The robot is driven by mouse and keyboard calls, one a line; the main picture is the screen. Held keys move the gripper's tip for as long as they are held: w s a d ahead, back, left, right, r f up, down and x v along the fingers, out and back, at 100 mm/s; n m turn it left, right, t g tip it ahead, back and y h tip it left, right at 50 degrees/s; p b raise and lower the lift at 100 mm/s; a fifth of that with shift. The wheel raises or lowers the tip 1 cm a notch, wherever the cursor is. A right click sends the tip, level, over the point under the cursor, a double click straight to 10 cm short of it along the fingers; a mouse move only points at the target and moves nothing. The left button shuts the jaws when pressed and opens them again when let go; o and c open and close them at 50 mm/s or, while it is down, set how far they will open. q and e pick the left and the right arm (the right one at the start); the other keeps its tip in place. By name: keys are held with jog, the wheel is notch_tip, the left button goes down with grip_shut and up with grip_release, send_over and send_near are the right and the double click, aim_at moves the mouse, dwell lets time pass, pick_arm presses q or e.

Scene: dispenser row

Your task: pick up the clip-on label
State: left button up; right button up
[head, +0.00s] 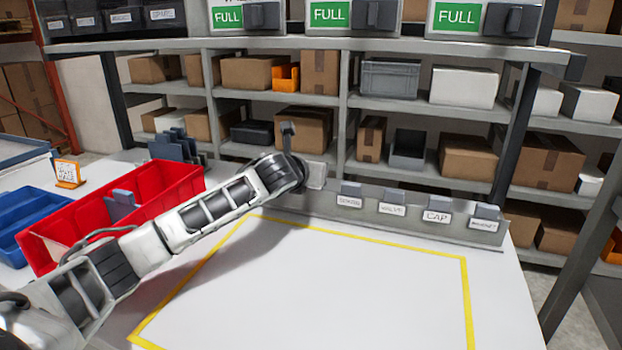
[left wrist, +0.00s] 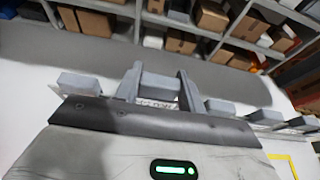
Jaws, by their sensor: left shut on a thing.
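My left gripper (left wrist: 158,80) is shut on a grey clip-on label (left wrist: 160,88) in the left wrist view, one finger on each side of it. The lower part of that label is cut off by my gripper body, so its text is only partly visible. I cannot tell whether it still touches the rail. In the head view my left arm reaches to the left part of the grey rail (head: 324,207), and its wrist hides the held label. Further clip-on labels sit along the rail to the right, among them VALVE (head: 391,209) and CAP (head: 436,216). My right gripper is not in view.
A red bin (head: 165,178) with grey pieces stands at the left, beside a blue bin (head: 40,215) and a small orange sign (head: 68,173). Shelves of boxes stand behind the rail. Dispensers marked FULL (head: 457,16) hang above. The yellow-outlined table area (head: 370,290) is clear.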

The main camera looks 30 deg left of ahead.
pick_arm(q)
jog(key=s+d+r, duration=0.1)
jog(key=s+r, duration=0.9)
jog(key=s, duration=0.4)
jog(key=shift+d, duration=0.3)
